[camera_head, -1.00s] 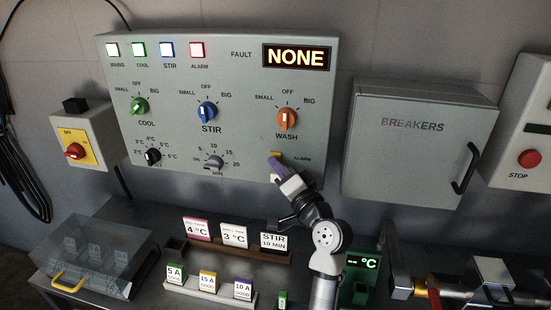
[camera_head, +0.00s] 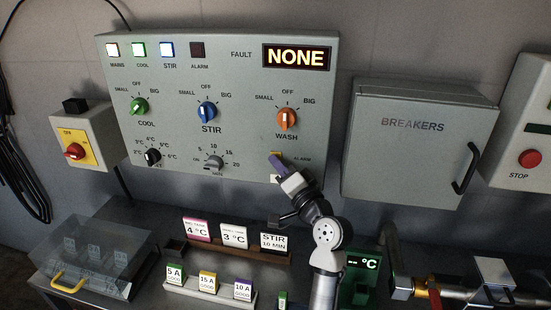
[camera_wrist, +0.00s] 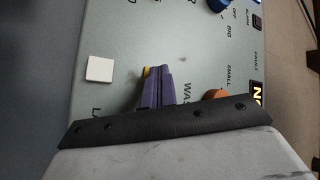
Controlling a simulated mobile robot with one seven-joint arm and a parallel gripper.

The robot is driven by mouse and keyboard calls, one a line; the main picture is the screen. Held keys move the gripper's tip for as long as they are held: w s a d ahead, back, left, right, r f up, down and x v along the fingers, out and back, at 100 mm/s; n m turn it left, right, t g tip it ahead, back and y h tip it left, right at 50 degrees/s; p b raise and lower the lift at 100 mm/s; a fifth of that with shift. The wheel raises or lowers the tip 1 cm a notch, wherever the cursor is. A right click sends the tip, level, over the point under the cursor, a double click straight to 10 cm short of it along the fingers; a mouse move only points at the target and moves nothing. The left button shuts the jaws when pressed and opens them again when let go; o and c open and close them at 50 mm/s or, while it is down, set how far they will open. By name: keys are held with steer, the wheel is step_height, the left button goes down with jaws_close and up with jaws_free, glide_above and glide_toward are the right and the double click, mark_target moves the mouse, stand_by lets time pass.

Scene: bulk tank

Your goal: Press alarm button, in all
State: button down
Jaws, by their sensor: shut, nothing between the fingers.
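The yellow alarm button (camera_head: 275,154) sits at the lower right of the grey control panel (camera_head: 240,110), beside the ALARM label. My gripper (camera_head: 276,160) is shut and empty, its purple fingers in front of the button and hiding most of it. In the wrist view a sliver of the yellow button (camera_wrist: 146,72) shows beside the fingertips (camera_wrist: 158,70). I cannot tell whether they touch it. The ALARM lamp (camera_head: 197,50) is dark. The fault display (camera_head: 296,57) reads NONE.
The MAINS, COOL and STIR lamps are lit. The orange WASH knob (camera_head: 287,118) is just above my gripper. The breakers box (camera_head: 415,145) is to the right. Card racks (camera_head: 240,252) and a clear-lidded box (camera_head: 95,255) stand on the bench below.

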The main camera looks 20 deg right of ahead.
steer(key=shift+s+a, duration=0.45)
steer(key=shift+s, duration=0.25)
steer(key=s+a, duration=0.1)
steer(key=s, duration=0.1)
steer(key=s+a, duration=0.1)
steer(key=s, duration=0.1)
steer(key=shift+a, duration=0.4)
stand_by(0.8)
